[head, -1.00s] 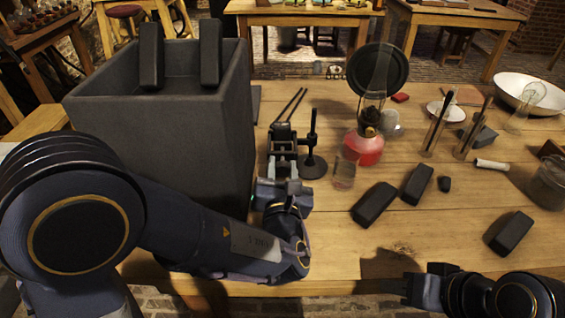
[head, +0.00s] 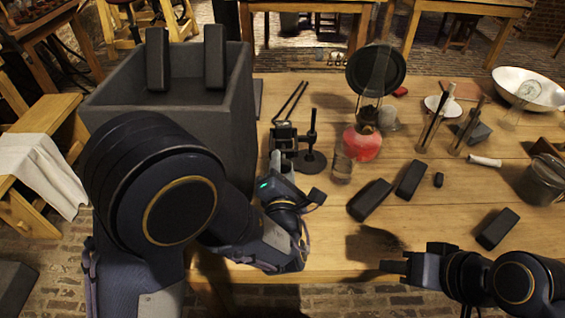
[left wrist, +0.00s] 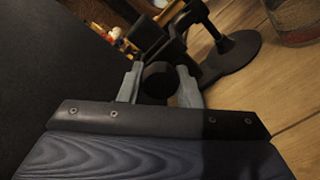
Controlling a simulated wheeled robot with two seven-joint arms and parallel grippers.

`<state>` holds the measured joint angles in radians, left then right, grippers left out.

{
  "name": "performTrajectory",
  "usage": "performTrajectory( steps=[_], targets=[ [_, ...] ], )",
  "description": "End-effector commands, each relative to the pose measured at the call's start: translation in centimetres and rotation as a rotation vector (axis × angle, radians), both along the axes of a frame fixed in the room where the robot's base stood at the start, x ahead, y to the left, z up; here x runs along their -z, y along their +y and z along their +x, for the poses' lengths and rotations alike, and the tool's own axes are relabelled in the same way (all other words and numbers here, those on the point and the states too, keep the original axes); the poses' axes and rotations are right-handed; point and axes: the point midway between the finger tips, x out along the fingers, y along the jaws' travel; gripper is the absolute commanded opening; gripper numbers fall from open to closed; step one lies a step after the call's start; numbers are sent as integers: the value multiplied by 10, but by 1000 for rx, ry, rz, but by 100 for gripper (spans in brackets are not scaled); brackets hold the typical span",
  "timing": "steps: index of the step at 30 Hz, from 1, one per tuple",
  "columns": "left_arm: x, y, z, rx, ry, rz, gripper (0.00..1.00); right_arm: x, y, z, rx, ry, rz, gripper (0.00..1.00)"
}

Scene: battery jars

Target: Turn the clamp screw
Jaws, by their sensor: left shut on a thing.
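The clamp (head: 284,134) is a small dark fixture with two thin rods, standing on the table right of the big dark grey box. Its clamp screw ends in a round black knob, seen end-on in the left wrist view (left wrist: 159,80). My left gripper (head: 279,160) reaches the near side of the clamp. In the left wrist view its two pale grey fingers lie on either side of the knob, shut on it. The screw's shaft is hidden behind the knob. My right gripper (head: 391,267) hangs near the table's front edge, away from the clamp; its finger gap is unclear.
The dark grey box (head: 232,125) stands close left of the clamp. Several black blocks (head: 371,199) lie further right.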

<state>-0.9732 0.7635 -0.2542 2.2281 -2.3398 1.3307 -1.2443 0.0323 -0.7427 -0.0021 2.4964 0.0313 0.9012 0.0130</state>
Motion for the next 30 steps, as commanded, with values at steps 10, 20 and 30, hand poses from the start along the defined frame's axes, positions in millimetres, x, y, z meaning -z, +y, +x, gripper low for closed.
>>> performTrajectory(
  steps=[10,20,30],
  targets=[
    [2,0,-1,0,5,10,8,0,0,0,0,0,0,36],
    [1,0,0,0,3,8,53,0,0,0,0,0,0,36],
    [1,-1,-12,5,3,8,53,0,0,0,0,0,0,36]
  ],
)
